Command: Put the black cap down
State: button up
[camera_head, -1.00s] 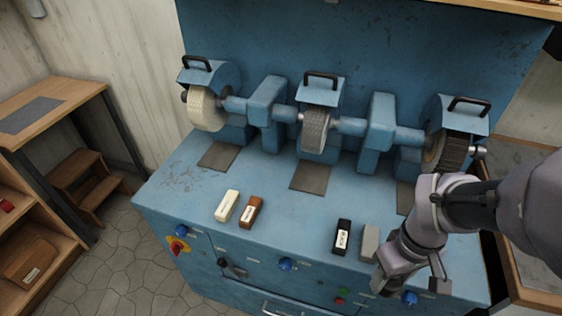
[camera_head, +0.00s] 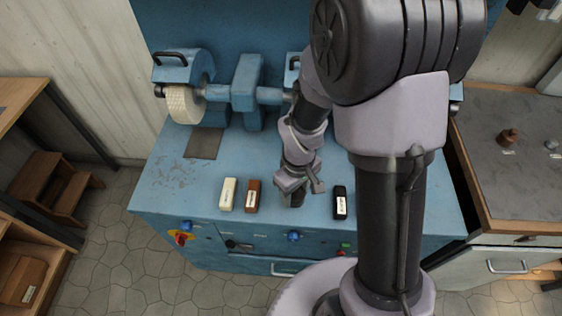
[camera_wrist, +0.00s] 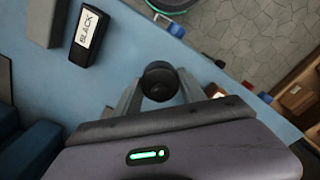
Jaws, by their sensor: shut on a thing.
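The black cap (camera_wrist: 160,80) is a round, dark piece held between the two fingers of my gripper (camera_wrist: 158,92) in the wrist view. In the head view my gripper (camera_head: 301,192) points down, low over the front part of the blue bench top (camera_head: 185,172), with the dark cap (camera_head: 297,201) just below the fingers. It is between the brown bar and the black bar. I cannot tell whether the cap touches the bench top.
A white bar (camera_head: 228,194) and a brown bar (camera_head: 252,196) lie left of my gripper. A labelled black bar (camera_head: 341,203) lies to its right. A grey bar (camera_wrist: 45,20) shows in the wrist view. A white buffing wheel (camera_head: 184,104) stands behind.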

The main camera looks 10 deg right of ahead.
jog(key=w+a, duration=0.1)
jog(key=w+f, duration=0.1)
jog(key=w, duration=0.1)
jog(key=shift+a+b, duration=0.35)
jog(key=shift+a, duration=0.05)
jog(key=shift+f+b, duration=0.85)
jog(key=shift+f, duration=0.8)
jog(key=o, duration=1.3)
jog(key=shift+r, duration=0.1)
jog(key=shift+o, duration=0.2)
